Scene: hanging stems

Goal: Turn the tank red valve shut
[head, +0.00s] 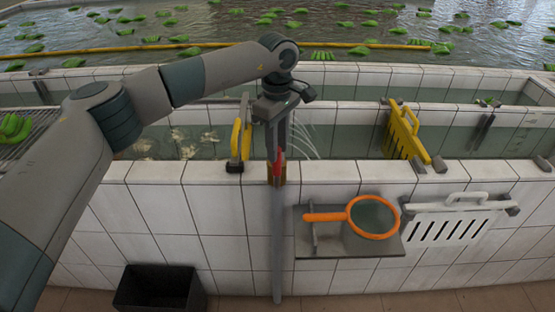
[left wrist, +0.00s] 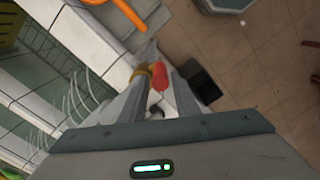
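The red valve handle (head: 281,165) sits at the tank wall's top edge, on a brass-coloured fitting (head: 292,172) above a grey vertical pipe (head: 278,240). My left gripper (head: 277,150) points down at it from above and partly hides it. In the left wrist view, the red handle (left wrist: 159,77) appears between the two spread fingers of my left gripper (left wrist: 163,78), with the brass fitting (left wrist: 143,70) beside it. The fingers are apart; I cannot tell whether either touches the handle. My right gripper is not in view.
A yellow-handled gate (head: 238,140) stands just left of the valve. An orange-rimmed net (head: 373,217) lies on a shelf to its right. A white slotted panel (head: 455,222) hangs further right. A black crate (head: 160,288) stands on the floor below left.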

